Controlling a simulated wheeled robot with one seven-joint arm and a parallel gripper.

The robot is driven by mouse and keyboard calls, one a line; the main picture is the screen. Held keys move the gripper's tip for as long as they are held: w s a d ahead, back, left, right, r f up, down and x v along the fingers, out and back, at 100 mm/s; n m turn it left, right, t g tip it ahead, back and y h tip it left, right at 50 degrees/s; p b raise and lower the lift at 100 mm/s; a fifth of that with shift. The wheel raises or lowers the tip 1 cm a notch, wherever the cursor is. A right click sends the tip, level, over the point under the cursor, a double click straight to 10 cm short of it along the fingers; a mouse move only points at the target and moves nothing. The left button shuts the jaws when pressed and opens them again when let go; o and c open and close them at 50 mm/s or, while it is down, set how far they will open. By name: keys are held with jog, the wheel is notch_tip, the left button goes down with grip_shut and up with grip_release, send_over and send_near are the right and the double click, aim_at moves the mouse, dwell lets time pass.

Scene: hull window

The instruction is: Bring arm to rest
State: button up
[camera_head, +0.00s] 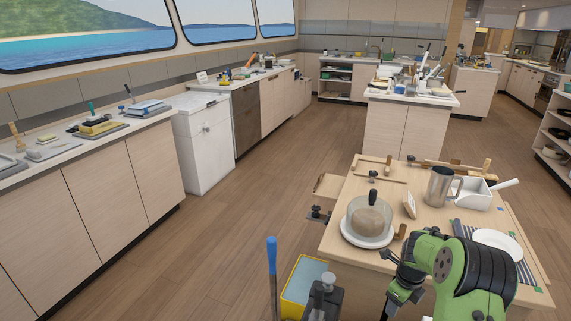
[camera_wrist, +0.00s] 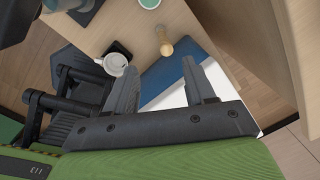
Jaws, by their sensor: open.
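My arm (camera_head: 465,265) shows green and black at the lower right of the head view, bent in front of the workbench (camera_head: 336,238). In the wrist view my gripper (camera_wrist: 160,82) has its two dark fingers apart, with nothing held between them. Beyond the fingers are a blue and white flat thing (camera_wrist: 170,78) and a wooden piece with a round end (camera_wrist: 165,42). A white cup-like thing (camera_wrist: 115,63) is left of the fingers. In the head view the fingertips are hard to make out.
The workbench holds a domed dish (camera_head: 368,218), a metal mug (camera_head: 438,187), a white bin (camera_head: 477,192) and a white plate (camera_head: 497,244). A blue-handled tool (camera_head: 272,265) and a yellow-edged box (camera_head: 300,285) stand to its left. The floor (camera_head: 235,225) left of the bench is clear.

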jog(key=s+a+r+n+t+p, duration=0.1)
jog(key=s+a+r+n, duration=0.25)
jog(key=r, duration=0.45)
jog(key=s+a+r+n+h+p, duration=0.1)
jog(key=s+a+r+n, duration=0.1)
jog(key=a+r+n, duration=0.45)
jog(key=s+a+r+n+t+p, duration=0.1)
jog(key=s+r+n+p, duration=0.15)
jog(key=r, duration=0.75)
jog(key=s+a+r+n+t+p, duration=0.1)
jog(key=s+a+r+n, duration=0.1)
jog(key=s+n, duration=0.3)
jog(key=s+a+r+n+y+p, duration=0.1)
jog(key=s+a+r+n, duration=0.2)
jog(key=s+n, duration=0.3)
jog(key=s+a+r+n+t+p, duration=0.1)
jog(key=s+a+r+n, duration=0.2)
jog(key=s+n, duration=0.3)
jog(key=s, duration=0.3)
jog(key=shift+s+a+r+t, duration=0.15)
jog(key=shift+a+r+t, duration=0.05)
jog(key=shift+a+t, duration=0.15)
